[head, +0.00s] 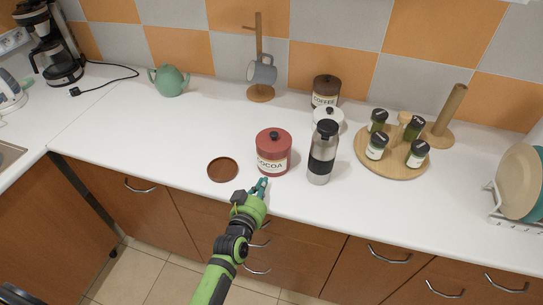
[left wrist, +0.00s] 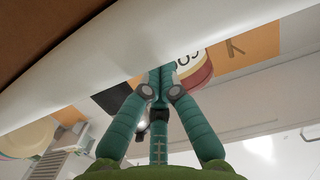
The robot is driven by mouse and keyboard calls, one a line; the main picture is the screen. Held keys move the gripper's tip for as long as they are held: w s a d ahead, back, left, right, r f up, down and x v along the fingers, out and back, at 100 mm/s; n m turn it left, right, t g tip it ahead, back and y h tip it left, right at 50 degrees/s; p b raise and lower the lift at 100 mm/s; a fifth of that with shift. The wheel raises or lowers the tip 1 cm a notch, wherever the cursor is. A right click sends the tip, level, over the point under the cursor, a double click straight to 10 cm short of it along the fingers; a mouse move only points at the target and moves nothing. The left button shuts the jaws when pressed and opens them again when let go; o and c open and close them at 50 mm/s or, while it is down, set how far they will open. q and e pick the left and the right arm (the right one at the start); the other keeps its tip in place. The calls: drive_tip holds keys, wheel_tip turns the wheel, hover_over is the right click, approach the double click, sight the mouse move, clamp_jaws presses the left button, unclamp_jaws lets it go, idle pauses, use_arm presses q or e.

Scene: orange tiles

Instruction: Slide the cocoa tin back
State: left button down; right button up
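The cocoa tin (head: 273,153) is red with a cream label reading COCOA and a dark knob on its lid. It stands upright near the front edge of the white counter. Part of it shows in the left wrist view (left wrist: 197,70), beyond the fingertips. My left gripper (head: 262,184) is at the counter's front edge, just in front of the tin. Its teal fingers meet at the tips in the left wrist view (left wrist: 159,76), with nothing seen between them. I cannot tell whether they touch the tin. My right gripper is not in view.
A brown coaster (head: 223,170) lies left of the tin, and a steel flask (head: 322,155) stands close on its right. A white canister (head: 327,119) and the coffee tin (head: 325,91) stand behind the flask. The counter (head: 215,122) directly behind the cocoa tin is clear.

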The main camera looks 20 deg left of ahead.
use_arm(q)
drive_tip(key=shift+w, duration=0.35)
